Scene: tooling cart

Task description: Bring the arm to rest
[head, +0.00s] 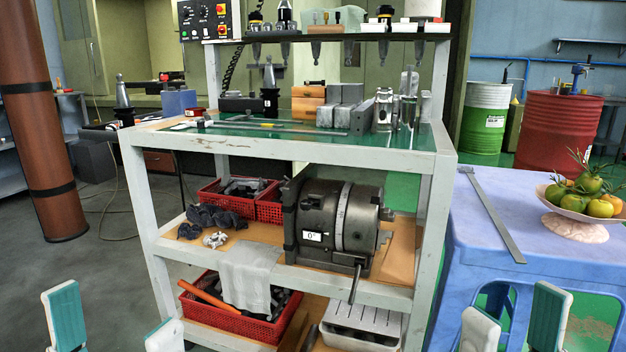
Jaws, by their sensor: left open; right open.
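My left gripper (115,325) shows at the bottom left of the head view. Its two white and teal fingers are spread apart with nothing between them. My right gripper (515,322) shows at the bottom right, also open and empty, in front of the blue table (476,240). Both are in front of the white tooling cart (290,148) and low in the picture. The lower parts of both grippers and the arms are cut off by the bottom edge.
The cart carries a dividing head (335,215), red baskets (238,322) and several tool holders. A caliper (492,215) and a fruit bowl (575,228) are on the blue table. A brown column (35,130) stands at the left; floor (100,240) shows beside the cart.

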